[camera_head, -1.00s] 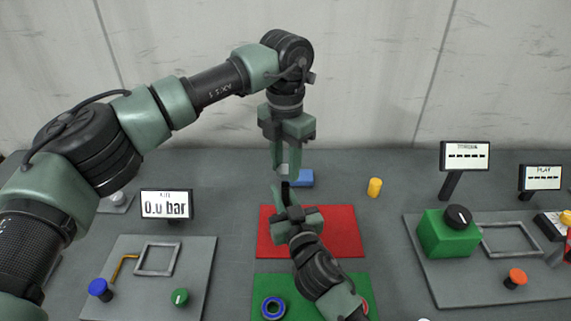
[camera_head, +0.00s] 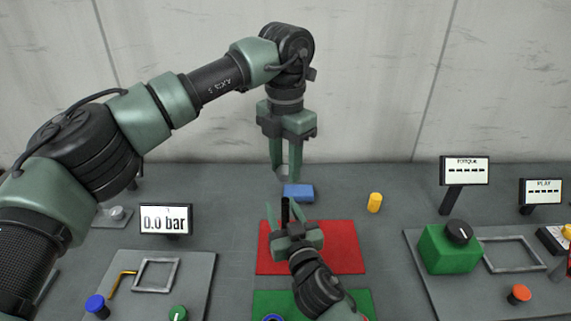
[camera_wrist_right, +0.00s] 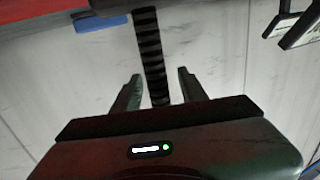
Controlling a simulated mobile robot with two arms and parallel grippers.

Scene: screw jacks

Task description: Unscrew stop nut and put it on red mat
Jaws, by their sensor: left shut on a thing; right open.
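My left gripper (camera_head: 284,174) points down over the back of the table. It is shut on a small light-grey piece, seemingly the stop nut (camera_head: 281,171), mostly hidden between its fingers. Below it a dark threaded rod (camera_head: 285,212) stands upright with its top free and apart from the fingers. My right gripper (camera_head: 297,232) is open in front of the rod. In the right wrist view the ribbed rod (camera_wrist_right: 150,55) lies between its spread fingers, with space on both sides. The red mat (camera_head: 345,250) lies flat behind and under my right gripper, with no nut visible on it.
A blue block (camera_head: 298,193) and a yellow cylinder (camera_head: 375,202) stand behind the mat. A green mat (camera_head: 262,303) lies in front. Grey panels with knobs and a frame stand left (camera_head: 190,275) and right (camera_head: 440,290). The mat's right part is clear.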

